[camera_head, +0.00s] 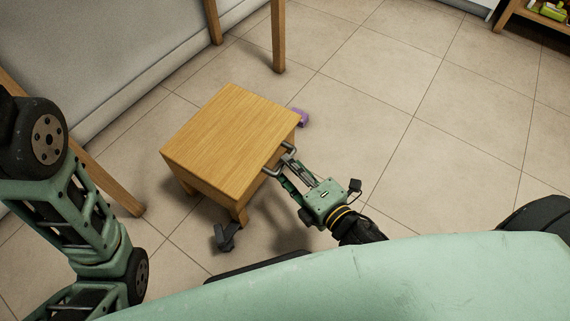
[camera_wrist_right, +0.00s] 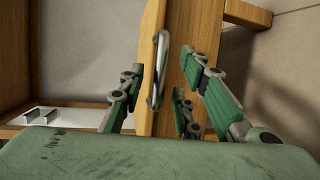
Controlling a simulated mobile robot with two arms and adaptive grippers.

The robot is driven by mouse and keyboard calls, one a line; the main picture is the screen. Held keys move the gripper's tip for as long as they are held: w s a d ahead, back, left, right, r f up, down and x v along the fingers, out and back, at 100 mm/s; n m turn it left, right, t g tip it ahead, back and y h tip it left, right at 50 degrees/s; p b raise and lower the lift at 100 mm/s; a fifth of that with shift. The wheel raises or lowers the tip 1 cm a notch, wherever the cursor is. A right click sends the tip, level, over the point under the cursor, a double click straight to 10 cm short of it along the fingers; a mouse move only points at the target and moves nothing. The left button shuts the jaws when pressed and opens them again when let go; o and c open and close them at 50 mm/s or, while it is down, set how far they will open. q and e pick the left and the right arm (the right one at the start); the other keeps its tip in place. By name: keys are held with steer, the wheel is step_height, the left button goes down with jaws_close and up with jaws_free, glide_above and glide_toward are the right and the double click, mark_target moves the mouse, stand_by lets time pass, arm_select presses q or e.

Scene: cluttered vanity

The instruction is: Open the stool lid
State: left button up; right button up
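The wooden stool (camera_head: 228,128) stands on the tiled floor in the middle of the head view. Its flat lid (camera_head: 232,118) is down and level. A grey metal handle (camera_head: 269,172) is on the stool's side facing my right arm; the handle also shows in the right wrist view (camera_wrist_right: 158,65). My right gripper (camera_head: 283,166) is at this handle. In the right wrist view its fingers (camera_wrist_right: 164,72) are spread on either side of the handle, with gaps between. I cannot tell any contact.
A purple object (camera_head: 302,117) lies on the floor just beyond the stool. Wooden table legs (camera_head: 278,40) stand behind it, and a wall (camera_head: 85,55) is at the left. A small shelf (camera_head: 535,20) is at the far right. The floor right of the stool is clear.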

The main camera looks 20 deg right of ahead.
steer(key=shift+b+x, duration=0.35)
steer(key=shift+x, duration=1.05)
steer(key=shift+c, duration=0.4)
jaws_close()
